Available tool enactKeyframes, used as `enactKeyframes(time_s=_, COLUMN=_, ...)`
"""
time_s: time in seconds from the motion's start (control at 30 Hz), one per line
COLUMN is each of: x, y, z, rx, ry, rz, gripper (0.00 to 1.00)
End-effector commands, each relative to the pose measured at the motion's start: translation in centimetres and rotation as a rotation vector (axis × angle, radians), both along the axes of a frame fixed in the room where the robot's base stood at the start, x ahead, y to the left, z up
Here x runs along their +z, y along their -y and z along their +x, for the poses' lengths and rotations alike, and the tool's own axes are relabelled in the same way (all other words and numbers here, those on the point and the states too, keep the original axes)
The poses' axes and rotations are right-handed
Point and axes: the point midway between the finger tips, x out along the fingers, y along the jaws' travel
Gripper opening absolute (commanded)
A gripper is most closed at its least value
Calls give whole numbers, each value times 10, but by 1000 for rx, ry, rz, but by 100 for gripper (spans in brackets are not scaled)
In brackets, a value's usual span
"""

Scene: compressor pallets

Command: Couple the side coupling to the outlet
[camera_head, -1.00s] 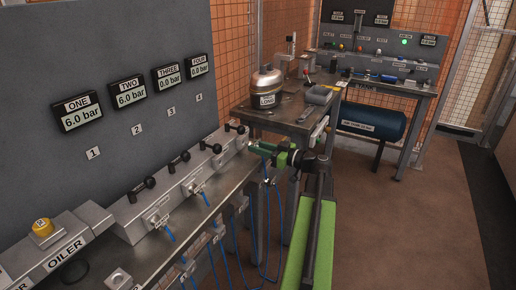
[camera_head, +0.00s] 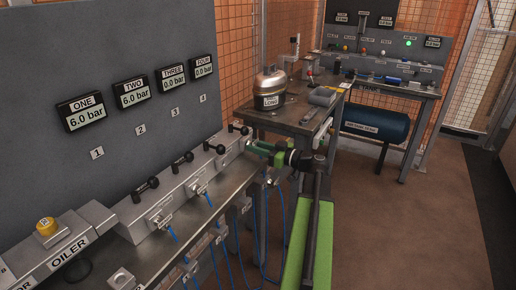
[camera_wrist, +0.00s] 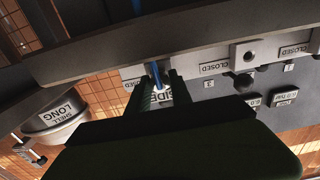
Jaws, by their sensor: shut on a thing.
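My gripper (camera_head: 258,147) is green and reaches in from the right to the far end of the grey valve block (camera_head: 160,205) in the head view. In the wrist view my gripper (camera_wrist: 160,88) is shut on the side coupling (camera_wrist: 161,96), whose white label reads SIDE. A blue hose (camera_wrist: 155,72) runs up from it. The block's outlets face the bench front; one outlet hole (camera_wrist: 248,56) shows bare right of my gripper in the wrist view. My gripper hides the coupling's mouth, so I cannot tell whether it touches an outlet.
Displays ONE (camera_head: 86,112) and TWO (camera_head: 130,92) read 6.0 bar; THREE (camera_head: 172,77) and FOUR (camera_head: 203,66) read 0.0. Blue hoses hang along the bench front. A table with a SHELL LONG vessel (camera_head: 271,84) stands beyond my gripper. Brown floor (camera_head: 420,220) is clear at right.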

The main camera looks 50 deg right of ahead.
Motion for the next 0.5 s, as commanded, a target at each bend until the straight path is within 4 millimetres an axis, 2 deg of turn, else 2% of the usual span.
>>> enactKeyframes(time_s=0.17, x=0, y=-1, z=4, rx=0, ry=0, rz=0, gripper=0)
enactKeyframes(time_s=0.2, x=0, y=-1, z=5, rx=0, ry=0, rz=0, gripper=27)
enactKeyframes(time_s=0.4, x=0, y=-1, z=4, rx=0, ry=0, rz=0, gripper=51)
enactKeyframes(time_s=0.5, x=0, y=-1, z=4, rx=0, ry=0, rz=0, gripper=51)
